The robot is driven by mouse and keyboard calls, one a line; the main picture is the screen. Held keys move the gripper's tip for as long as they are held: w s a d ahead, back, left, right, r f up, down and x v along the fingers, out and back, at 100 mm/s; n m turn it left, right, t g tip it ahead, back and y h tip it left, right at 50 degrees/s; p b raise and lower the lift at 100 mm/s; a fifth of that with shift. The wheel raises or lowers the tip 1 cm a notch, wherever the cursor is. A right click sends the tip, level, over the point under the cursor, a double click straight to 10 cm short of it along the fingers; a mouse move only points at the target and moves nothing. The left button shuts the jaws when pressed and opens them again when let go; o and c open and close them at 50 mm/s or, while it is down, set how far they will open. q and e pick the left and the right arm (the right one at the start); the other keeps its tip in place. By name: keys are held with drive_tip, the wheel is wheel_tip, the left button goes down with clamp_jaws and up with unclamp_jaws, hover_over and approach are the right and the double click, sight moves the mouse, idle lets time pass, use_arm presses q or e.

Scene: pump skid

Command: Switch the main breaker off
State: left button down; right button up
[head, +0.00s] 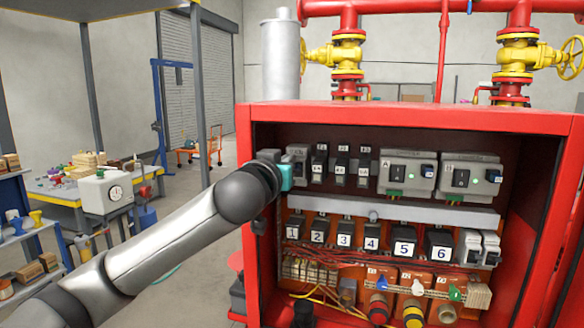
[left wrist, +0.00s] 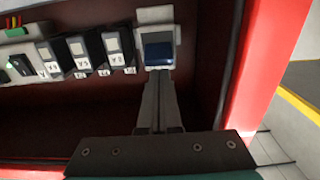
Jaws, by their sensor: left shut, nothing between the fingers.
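The main breaker appears to be the grey unit at the left end of the top row (head: 298,150), partly hidden by my left gripper (head: 291,172). In the left wrist view, this pale grey breaker (left wrist: 156,14) has a dark blue toggle (left wrist: 158,51). My left gripper also shows there (left wrist: 160,82), its two fingers together and empty. The fingertips lie at the lower edge of the blue toggle in that picture; I cannot tell whether they touch it. My right gripper is in neither view.
The red cabinet (head: 400,116) stands open, its side wall close beside my left gripper. Narrow breakers (head: 341,165) and two larger units (head: 407,171) share the top row. Numbered blocks (head: 371,236), wires and coloured connectors lie below. A workbench (head: 60,190) stands at the left.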

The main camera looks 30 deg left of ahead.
use_arm(q)
drive_tip(key=shift+f, duration=0.2)
drive_tip(key=f+b+v, duration=0.1)
drive_tip(key=b+v, duration=0.2)
drive_tip(key=v, duration=0.4)
idle(1.3)
